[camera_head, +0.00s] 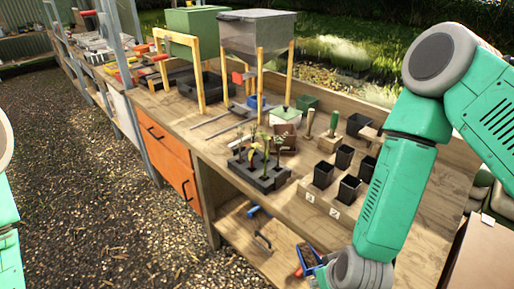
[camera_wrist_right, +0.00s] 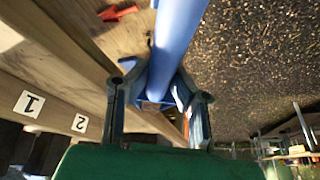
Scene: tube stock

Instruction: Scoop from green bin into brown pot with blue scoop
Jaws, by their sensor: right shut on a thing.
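The green bin (camera_head: 193,22) stands at the back of the bench on yellow wooden legs. The brown pot (camera_head: 285,138) stands mid-bench, behind the seedling tray. My right gripper (camera_wrist_right: 160,90) is shut around the blue handle of the scoop (camera_wrist_right: 176,45) in the right wrist view. In the head view, a blue scoop-like part with brown content (camera_head: 308,256) shows beside my right wrist, low in front of the bench; my right fingers are not clear there. My left arm is at the left edge, its gripper out of view.
A grey hopper (camera_head: 255,32) stands right of the green bin. A seedling tray (camera_head: 258,172), black pots (camera_head: 348,188) and hand tools (camera_head: 333,122) crowd the bench. Numbers 1 and 2 mark its front. A lower shelf (camera_head: 240,232) lies below; gravel floor is open at left.

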